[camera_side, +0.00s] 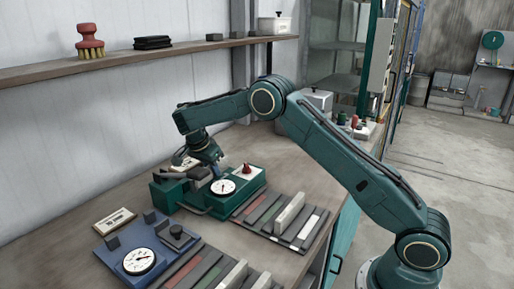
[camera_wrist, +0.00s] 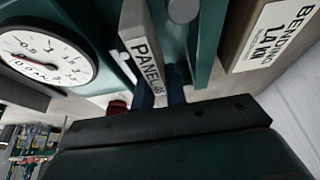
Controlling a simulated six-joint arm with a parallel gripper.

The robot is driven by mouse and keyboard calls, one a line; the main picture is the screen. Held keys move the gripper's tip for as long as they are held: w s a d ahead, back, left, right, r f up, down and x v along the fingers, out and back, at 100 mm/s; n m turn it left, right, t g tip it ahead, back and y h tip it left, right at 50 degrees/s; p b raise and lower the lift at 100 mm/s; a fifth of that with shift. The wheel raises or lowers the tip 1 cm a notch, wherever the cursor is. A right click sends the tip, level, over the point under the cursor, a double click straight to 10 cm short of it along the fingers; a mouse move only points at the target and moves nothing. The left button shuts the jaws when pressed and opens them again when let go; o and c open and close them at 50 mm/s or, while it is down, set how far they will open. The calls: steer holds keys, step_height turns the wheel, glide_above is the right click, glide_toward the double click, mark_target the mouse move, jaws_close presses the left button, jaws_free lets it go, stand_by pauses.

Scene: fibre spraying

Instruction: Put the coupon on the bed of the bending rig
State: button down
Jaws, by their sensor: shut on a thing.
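The green bending rig (camera_side: 194,203) stands on the bench, with a white dial on its front; its green body and dial also show close up in the wrist view (camera_wrist: 206,45). My gripper (camera_side: 215,172) is low over the rig, pointing down. In the wrist view its blue fingers (camera_wrist: 160,88) are shut on a grey coupon (camera_wrist: 136,22) with a white label reading "PANEL". The coupon lies close to the rig's green parts. I cannot tell whether it touches the bed, which is largely hidden by my gripper and the coupon.
A rack (camera_side: 280,222) with several dark and light strips is right of the rig; another such rack (camera_side: 215,272) is nearer. A blue device with a dial (camera_side: 138,261) stands front left. A sign (camera_wrist: 268,35) reading "BENDING" is beside the rig. A shelf (camera_side: 150,54) runs along the wall.

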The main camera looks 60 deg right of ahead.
mark_target(214, 177)
steer(key=shift+f, duration=1.55)
steer(key=c, duration=1.7)
jaws_free()
steer(key=shift+f, duration=0.15)
steer(key=shift+v, duration=6.1)
